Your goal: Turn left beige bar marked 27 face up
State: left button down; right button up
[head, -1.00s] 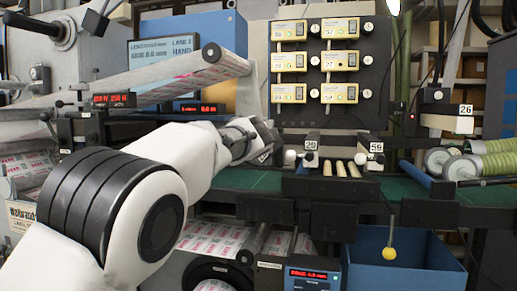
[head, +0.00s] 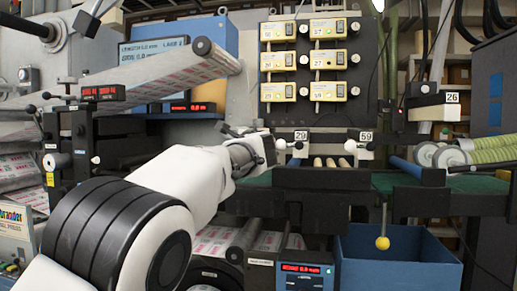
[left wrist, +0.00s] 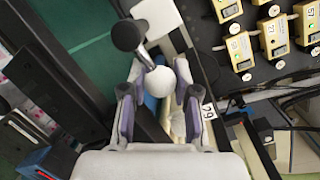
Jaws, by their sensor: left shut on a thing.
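Several beige bars lie side by side between the black holders with tags 20 and 59; the left bar (head: 317,162) shows no mark I can read. A beige box with the number 27 (head: 328,61) is on the black panel, in the right column, middle row. My left gripper (head: 270,149) is beside a white ball knob (head: 281,144), left of tag 20. In the left wrist view the gripper (left wrist: 158,98) is shut on a white ball (left wrist: 159,80), its fingers on both sides. The bars are mostly hidden there. My right gripper is not in view.
Another white knob (head: 350,146) stands by tag 59 (head: 365,136). A black ball lever (left wrist: 127,35) is close to the left fingers. A blue bin (head: 395,260) and a hanging yellow ball (head: 382,243) are below.

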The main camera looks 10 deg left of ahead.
pick_arm(q)
jog(key=shift+f+m, duration=0.15)
jog(key=shift+m, duration=0.25)
jog(key=c, duration=0.9)
grip_release()
jog(key=shift+o, duration=0.2)
jog(key=shift+s, duration=0.1)
jog(key=s+d, duration=0.1)
jog(key=s, duration=0.6)
